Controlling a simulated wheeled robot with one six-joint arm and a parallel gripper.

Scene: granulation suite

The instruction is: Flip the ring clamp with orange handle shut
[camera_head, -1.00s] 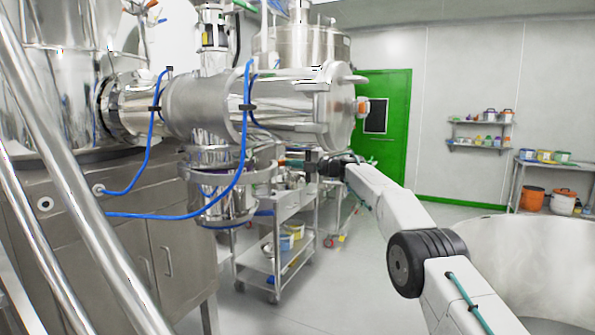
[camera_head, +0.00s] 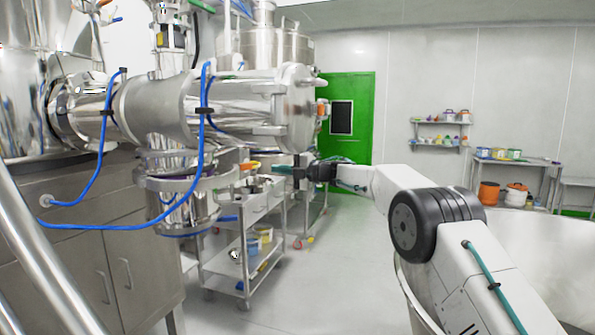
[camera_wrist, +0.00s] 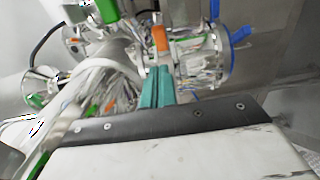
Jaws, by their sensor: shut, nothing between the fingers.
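The ring clamp (camera_head: 166,184) is a metal band around the vertical pipe below the big horizontal steel cylinder in the head view. Its orange handle (camera_head: 249,165) sticks out to the right of the band. My gripper (camera_head: 280,170) has teal fingers, shut and empty, pointing left just right of the orange handle, with a small gap seen between them. In the wrist view, the shut fingers (camera_wrist: 158,88) point up toward an orange handle (camera_wrist: 160,38), which looks close beyond the tips. I cannot tell whether they touch. The clamp's far side is hidden.
Blue hoses (camera_head: 203,130) loop in front of the cylinder and clamp. A steel cabinet (camera_head: 100,262) stands at left, and a wheeled cart (camera_head: 228,286) stands beyond the clamp. A large pale vessel (camera_head: 540,255) is at the right. Open floor lies in the middle.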

